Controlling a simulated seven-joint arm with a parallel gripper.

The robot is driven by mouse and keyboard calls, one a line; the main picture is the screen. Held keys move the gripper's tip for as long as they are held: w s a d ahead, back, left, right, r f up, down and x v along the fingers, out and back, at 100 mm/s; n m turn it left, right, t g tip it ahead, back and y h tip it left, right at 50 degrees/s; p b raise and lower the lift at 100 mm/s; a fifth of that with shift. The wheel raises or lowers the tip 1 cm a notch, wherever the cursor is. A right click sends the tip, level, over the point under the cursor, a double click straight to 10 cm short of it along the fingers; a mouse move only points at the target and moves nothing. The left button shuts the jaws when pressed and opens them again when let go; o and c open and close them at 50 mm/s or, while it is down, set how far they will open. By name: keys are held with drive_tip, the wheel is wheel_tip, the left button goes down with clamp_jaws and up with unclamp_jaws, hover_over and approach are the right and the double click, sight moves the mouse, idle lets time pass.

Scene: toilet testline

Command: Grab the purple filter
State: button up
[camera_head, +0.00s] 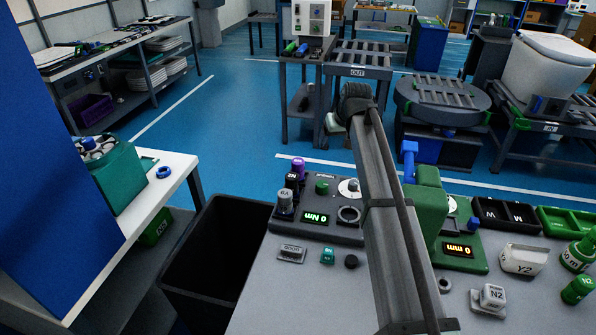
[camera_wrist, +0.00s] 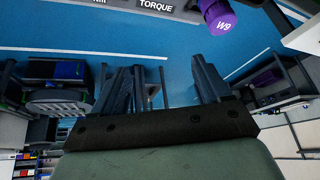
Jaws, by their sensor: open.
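The purple filter (camera_head: 298,165) stands upright at the back left of the dark torque station, behind a black cylinder (camera_head: 292,183) and a grey cylinder (camera_head: 285,202). In the wrist view a purple cylinder marked W9 (camera_wrist: 221,22) shows at the top edge, partly cut off, next to a panel reading TORQUE. My gripper (camera_wrist: 166,88) is open and empty in the wrist view, its two dark fingers well apart. The purple cylinder lies beyond the fingertips, above the right finger in the picture, and touches neither. I cannot make out my gripper in the head view.
The torque station (camera_head: 318,219) sits on a grey bench (camera_head: 310,300), with a green gauge unit (camera_head: 460,250) to its right. A black bin (camera_head: 215,250) stands left of the bench. A white table (camera_head: 170,165) holds a teal box (camera_head: 120,175). My arm crosses the bench's middle.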

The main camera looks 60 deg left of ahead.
drive_tip(key=n+h, duration=0.1)
drive_tip(key=n, duration=0.1)
approach(297, 167)
drive_tip(key=shift+g, duration=0.3)
drive_tip(key=x, duration=0.4)
drive_tip(key=w+x, duration=0.1)
drive_tip(key=x, duration=0.4)
drive_tip(key=a+x, duration=0.1)
drive_tip(key=x, duration=0.3)
drive_tip(key=shift+w+a+r, duration=0.15)
drive_tip(key=shift+w, duration=0.25)
drive_tip(key=c, duration=1.1)
drive_tip(key=shift+r, duration=0.15)
